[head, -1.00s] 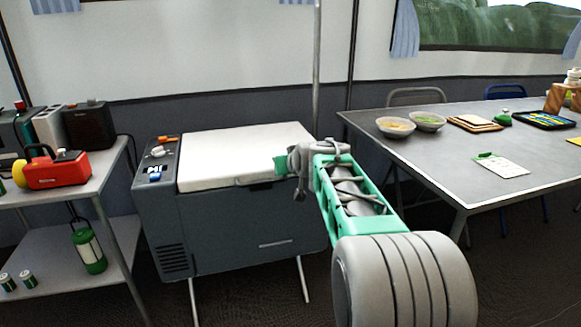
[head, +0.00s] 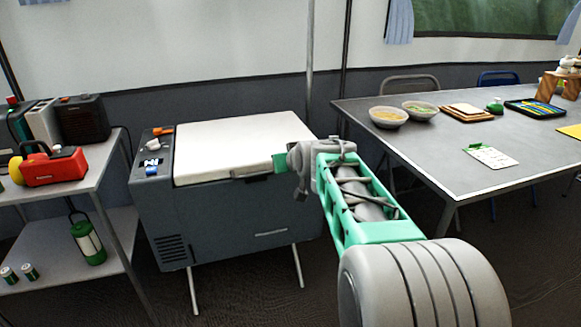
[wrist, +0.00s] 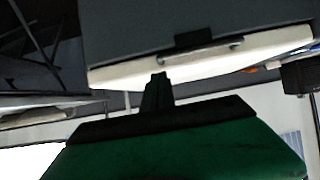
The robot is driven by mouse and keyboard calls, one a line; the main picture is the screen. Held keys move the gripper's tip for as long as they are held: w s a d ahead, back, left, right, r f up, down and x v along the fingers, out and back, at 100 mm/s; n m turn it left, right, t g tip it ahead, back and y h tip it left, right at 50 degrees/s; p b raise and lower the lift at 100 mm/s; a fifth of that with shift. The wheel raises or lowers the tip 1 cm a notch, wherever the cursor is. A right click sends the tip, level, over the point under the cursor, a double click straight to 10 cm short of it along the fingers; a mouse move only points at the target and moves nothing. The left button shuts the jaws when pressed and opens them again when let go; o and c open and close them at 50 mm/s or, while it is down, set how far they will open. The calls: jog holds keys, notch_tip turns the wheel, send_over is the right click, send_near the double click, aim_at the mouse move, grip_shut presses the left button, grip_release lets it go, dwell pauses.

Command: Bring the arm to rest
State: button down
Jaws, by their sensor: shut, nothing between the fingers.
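My arm reaches out from the lower right of the head view towards the front right of a grey chest cooler with a white lid (head: 245,145). Its end, my gripper (head: 281,163), shows as a green piece in front of the lid's right part; its fingertips are too small to make out there. In the wrist view my gripper (wrist: 160,80) is dark, with its fingers together and nothing between them. Beyond it the lid's edge and handle (wrist: 200,55) appear upside down. I cannot tell the exact gap to the cooler. The lid is shut.
Left of the cooler is a shelf table (head: 75,185) with a red toolbox-like item (head: 55,168) and a green lantern (head: 88,240). On the right a grey table (head: 430,145) holds bowls (head: 388,117), boards and a white card (head: 490,156). A thin pole (head: 309,60) rises behind the cooler.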

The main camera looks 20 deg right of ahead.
jog(key=s+a+r+g+p, duration=0.3)
jog(key=s+a+r+p, duration=0.2)
jog(key=p, duration=0.7)
jog(key=s+a+r+n+g+y+p, duration=0.1)
jog(key=s+a+r+g+p, duration=0.1)
jog(key=s+a+r+p, duration=0.3)
jog(key=s+a+r+g+p, duration=0.3)
jog(key=s+a+r+p, duration=0.2)
jog(key=s+r+p, duration=0.7)
jog(key=s+p, duration=0.7)
jog(key=shift+s+a+n+g, duration=0.2)
jog(key=shift+s+n+g, duration=0.05)
jog(key=shift+n+g, duration=0.05)
